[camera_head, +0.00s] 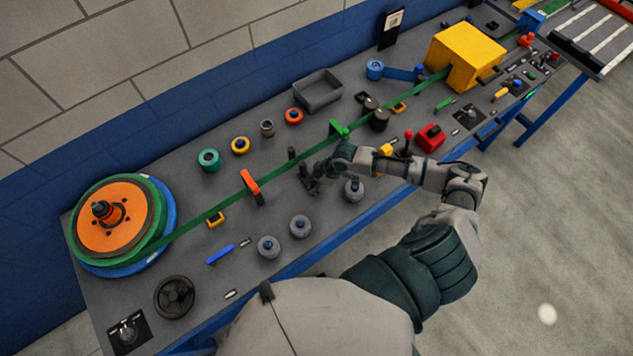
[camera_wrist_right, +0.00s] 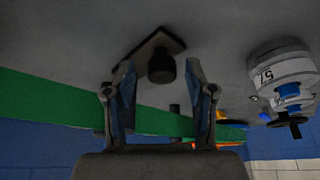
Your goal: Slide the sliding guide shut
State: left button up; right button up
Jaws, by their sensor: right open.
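A green strip (camera_head: 285,162) runs along the table, through an orange guide piece (camera_head: 250,186) and a green guide piece (camera_head: 338,129). I cannot tell for certain which part is the sliding guide. My right gripper (camera_head: 311,178) is near the strip, between these two pieces and on the strip's front side. In the wrist view the right gripper (camera_wrist_right: 164,92) is open and empty. A black knob on a dark plate (camera_wrist_right: 161,66) shows beyond and between its fingertips, apart from them. The green strip (camera_wrist_right: 60,105) passes behind the fingers. My left gripper is not in view.
An orange and green reel (camera_head: 115,215) stands at the left end, a yellow box (camera_head: 465,55) at the far right. Grey knobs with blue tops (camera_head: 300,227) stand at the front. One grey-and-blue knob (camera_wrist_right: 285,80) is beside the gripper in the wrist view. A grey tray (camera_head: 318,92) is behind.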

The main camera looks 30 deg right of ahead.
grip_shut()
jog(key=shift+w+a+r+p, duration=0.15)
jog(key=shift+w+p, duration=0.25)
jog(key=shift+w, duration=0.6)
jog(key=shift+c, duration=1.5)
grip_release()
jog(key=o, duration=0.3)
jog(key=shift+w, duration=0.2)
